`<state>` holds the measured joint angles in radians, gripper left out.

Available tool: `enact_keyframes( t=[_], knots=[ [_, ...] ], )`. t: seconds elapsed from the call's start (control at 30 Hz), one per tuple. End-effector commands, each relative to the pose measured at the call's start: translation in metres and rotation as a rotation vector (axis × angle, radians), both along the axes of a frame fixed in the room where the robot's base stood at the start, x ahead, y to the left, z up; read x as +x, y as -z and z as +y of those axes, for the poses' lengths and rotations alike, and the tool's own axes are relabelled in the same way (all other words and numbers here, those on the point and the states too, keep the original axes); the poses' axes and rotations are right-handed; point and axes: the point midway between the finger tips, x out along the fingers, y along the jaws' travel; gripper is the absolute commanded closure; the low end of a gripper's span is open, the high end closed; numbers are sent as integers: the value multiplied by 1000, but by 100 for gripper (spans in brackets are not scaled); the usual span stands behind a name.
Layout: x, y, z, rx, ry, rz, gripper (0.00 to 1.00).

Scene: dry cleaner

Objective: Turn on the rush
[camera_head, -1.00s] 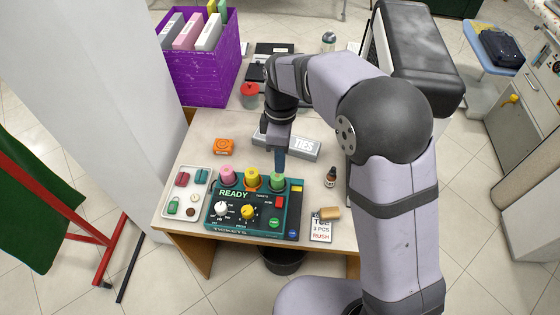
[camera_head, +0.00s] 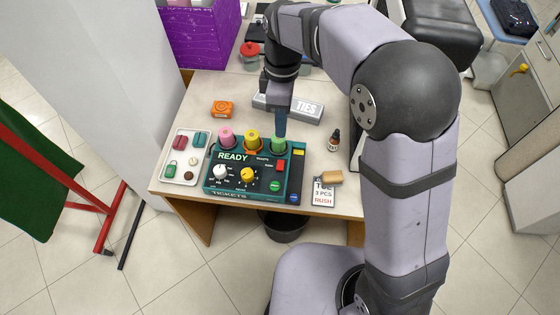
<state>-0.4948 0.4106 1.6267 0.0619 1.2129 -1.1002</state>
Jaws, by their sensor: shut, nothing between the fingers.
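The teal ticket machine (camera_head: 228,185) sits near the table's front edge, with a "READY" display (camera_head: 234,156). On it are a white knob (camera_head: 221,173), a yellow knob (camera_head: 248,175), a red switch (camera_head: 281,166), a yellow piece (camera_head: 298,152), a green button (camera_head: 274,186) and a blue button (camera_head: 294,198). Pink (camera_head: 226,137), yellow (camera_head: 252,139) and green (camera_head: 278,142) spools stand along its back. A card (camera_head: 323,194) reading "3 PCS RUSH" lies to its right. My gripper (camera_head: 280,134) points down, shut and empty, at the green spool; contact is unclear. No label on the machine reads rush legibly.
A tray (camera_head: 172,178) of small pieces lies left of the machine. A grey "TIES" box (camera_head: 306,112) is behind my gripper. An orange device (camera_head: 222,108), a dropper bottle (camera_head: 334,140) and a tan block (camera_head: 332,177) stand nearby. A purple bin (camera_head: 200,48) is at the back left.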

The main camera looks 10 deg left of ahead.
Motion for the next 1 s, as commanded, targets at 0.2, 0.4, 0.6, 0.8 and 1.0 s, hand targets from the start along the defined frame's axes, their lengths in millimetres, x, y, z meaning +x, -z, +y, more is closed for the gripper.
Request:
enact_keyframes(
  t=[0.2, 0.4, 0.6, 0.8, 1.0],
  knots=[
    [0, -1, 0, 0, 0, 0, 100],
    [-1, 7, 0, 0, -1, 1, 100],
    [-5, 31, 0, -3, -1, 5, 100],
    [-10, 66, 0, -3, -1, 6, 100],
    [-14, 101, 0, -2, -1, 4, 100]
  ],
)
